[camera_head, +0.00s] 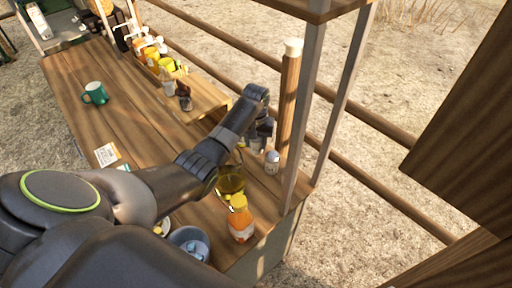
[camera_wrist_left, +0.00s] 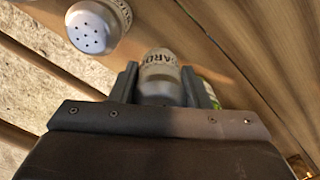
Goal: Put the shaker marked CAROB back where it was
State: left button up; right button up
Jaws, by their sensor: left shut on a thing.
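My left gripper (camera_head: 262,138) is shut on a shaker (camera_wrist_left: 160,70) with a pale top. In the left wrist view the shaker sits between the two fingers, and the visible part of its label seems to read "ARD"; the rest is hidden. Another shaker (camera_head: 272,162), with a pale perforated cap, stands on the counter close beside the gripper. It also shows in the left wrist view (camera_wrist_left: 97,25), where its label cannot be read. I cannot make out the word CAROB on either shaker. My right gripper is not in view.
The wooden counter (camera_head: 130,125) holds a teal mug (camera_head: 96,93), a card (camera_head: 107,154), an orange bottle (camera_head: 241,220) and a grey bowl (camera_head: 188,243). A raised wooden shelf (camera_head: 205,97) with several bottles runs along the back. A post (camera_head: 288,100) stands beside the gripper.

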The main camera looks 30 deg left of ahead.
aim_at(256, 148)
pick_arm(q)
jog(key=shift+f, duration=1.6)
jog(key=o, duration=1.1)
jog(key=shift+f, duration=0.1)
notch_tip(256, 148, up, 12)
jog(key=shift+r+b, duration=0.15)
jog(key=shift+b, duration=0.35)
jog(key=shift+s, duration=0.15)
